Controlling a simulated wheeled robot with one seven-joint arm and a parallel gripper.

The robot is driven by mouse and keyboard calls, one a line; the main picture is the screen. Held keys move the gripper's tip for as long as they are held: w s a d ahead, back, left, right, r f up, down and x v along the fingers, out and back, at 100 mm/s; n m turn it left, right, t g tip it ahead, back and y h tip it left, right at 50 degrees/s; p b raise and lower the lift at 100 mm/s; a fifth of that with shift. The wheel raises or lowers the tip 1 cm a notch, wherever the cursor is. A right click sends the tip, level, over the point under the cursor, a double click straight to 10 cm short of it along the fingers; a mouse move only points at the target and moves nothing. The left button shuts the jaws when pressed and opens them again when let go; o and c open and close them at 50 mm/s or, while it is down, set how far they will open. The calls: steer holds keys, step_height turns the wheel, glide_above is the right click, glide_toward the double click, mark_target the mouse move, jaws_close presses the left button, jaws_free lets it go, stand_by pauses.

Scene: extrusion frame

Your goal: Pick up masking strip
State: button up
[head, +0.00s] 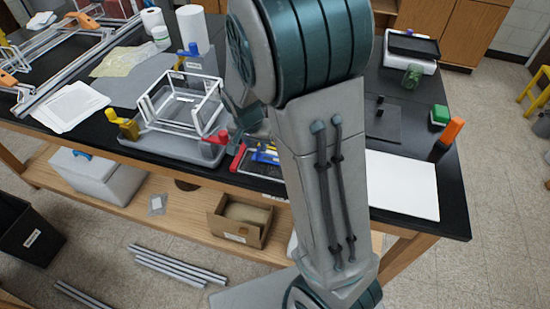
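I cannot make out a masking strip for certain in the head view. Small red, blue and yellow items (265,155) lie near the table's front edge, partly hidden by my arm. My arm fills the middle of the view and covers part of the table. A grey and teal part at the end of my arm, likely my gripper (243,118), shows just left of the big links. It is above the table, right of the white wire frame (182,105). Its fingers are too hidden to tell open from shut.
The black table (452,190) holds a grey base with yellow, blue and red clamps, a white roll (193,30), a white sheet (400,185), an orange-topped bottle (447,137) and aluminium frames at left. A cardboard box (240,218) sits on the lower shelf. Aluminium bars lie on the floor.

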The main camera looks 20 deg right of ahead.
steer(key=shift+p+x, duration=0.45)
steer(key=shift+x, duration=1.6)
steer(key=shift+a, duration=0.1)
jaws_close()
steer(key=shift+w+r, duration=0.1)
